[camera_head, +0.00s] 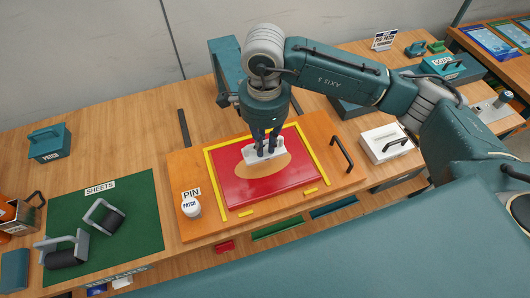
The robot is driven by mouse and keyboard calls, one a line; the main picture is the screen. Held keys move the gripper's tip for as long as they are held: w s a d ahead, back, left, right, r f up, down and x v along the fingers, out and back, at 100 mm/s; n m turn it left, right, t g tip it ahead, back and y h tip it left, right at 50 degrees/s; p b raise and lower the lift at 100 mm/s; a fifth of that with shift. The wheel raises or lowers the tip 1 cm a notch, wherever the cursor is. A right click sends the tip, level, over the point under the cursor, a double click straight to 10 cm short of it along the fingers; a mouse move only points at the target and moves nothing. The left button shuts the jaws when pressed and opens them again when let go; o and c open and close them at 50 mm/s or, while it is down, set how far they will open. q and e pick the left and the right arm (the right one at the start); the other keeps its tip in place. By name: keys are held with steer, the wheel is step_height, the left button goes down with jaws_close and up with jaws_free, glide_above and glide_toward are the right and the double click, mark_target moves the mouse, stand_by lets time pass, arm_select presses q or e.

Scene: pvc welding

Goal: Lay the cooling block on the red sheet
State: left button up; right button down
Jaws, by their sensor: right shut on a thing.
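The red sheet (290,186) lies flat on a wooden board (186,168), with yellow strips along its edges. A tan oval patch (278,170) lies on the middle of the sheet. My right gripper (263,148) points down over the sheet and is shut on a pale whitish block, the cooling block (263,156). The block overlaps the upper part of the patch in the view. I cannot tell whether it touches the patch or hangs just above it. The fingers hide part of its top. My left gripper is not in view.
A white knob-shaped piece (191,208) stands on the board's left, by a PIN label. A black handle (342,153) rises at its right. A green mat (140,235) with rollers lies left. A white box (385,143) stands right. The bench's back left is mostly clear.

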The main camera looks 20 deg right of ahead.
steer(key=shift+a+f, duration=0.1)
steer(key=shift+f, duration=0.85)
step_height(320, 180, down, 4)
steer(key=shift+r+p, duration=0.1)
steer(key=shift+p, duration=0.45)
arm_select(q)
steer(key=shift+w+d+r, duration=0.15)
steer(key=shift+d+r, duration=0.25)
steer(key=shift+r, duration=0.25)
arm_select(e)
steer(key=shift+w, duration=0.1)
steer(key=shift+f, duration=0.25)
steer(key=c, duration=1.7)
jaws_free()
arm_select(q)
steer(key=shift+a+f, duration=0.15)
